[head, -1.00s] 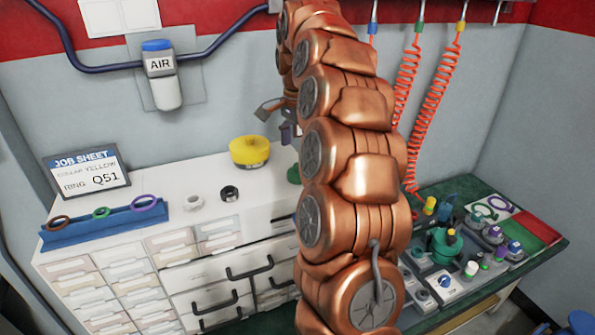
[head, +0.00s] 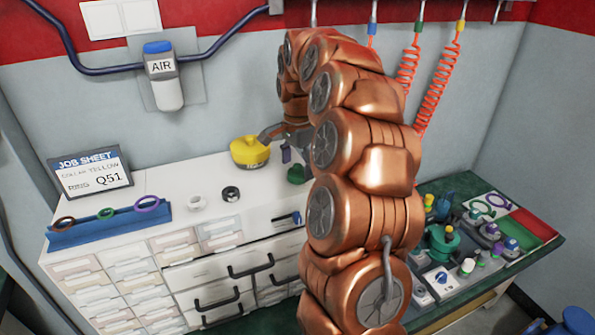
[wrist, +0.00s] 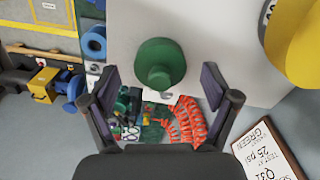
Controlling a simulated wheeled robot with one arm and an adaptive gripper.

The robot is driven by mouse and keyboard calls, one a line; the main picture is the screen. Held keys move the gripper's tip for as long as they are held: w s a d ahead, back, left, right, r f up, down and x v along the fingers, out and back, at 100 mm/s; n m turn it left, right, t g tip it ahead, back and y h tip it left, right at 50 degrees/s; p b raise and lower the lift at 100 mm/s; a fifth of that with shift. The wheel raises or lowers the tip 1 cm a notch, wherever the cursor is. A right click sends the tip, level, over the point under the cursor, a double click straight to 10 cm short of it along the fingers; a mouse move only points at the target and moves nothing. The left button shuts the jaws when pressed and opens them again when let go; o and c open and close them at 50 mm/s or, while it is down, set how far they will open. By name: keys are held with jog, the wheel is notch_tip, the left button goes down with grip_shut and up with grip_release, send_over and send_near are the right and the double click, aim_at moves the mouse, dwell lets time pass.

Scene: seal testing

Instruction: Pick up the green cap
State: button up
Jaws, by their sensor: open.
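The green cap (head: 297,174) sits on the white cabinet top, partly hidden behind my arm in the head view. In the wrist view the green cap (wrist: 160,60) is a round green piece with a smaller knob, ahead of my gripper (wrist: 161,88). It lies near the middle, between the lines of the two spread fingers, and nothing is held. In the head view my gripper (head: 277,143) is above and close to the green cap, with one purple finger pad showing. I cannot tell the exact gap between them.
A yellow cap (head: 249,151) stands just left of my gripper; it also shows in the wrist view (wrist: 298,40). A black ring (head: 230,194) and a white ring (head: 197,203) lie nearby. A blue rack (head: 110,226) and job sheet (head: 91,173) are farther left.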

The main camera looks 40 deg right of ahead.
jog(key=c, duration=1)
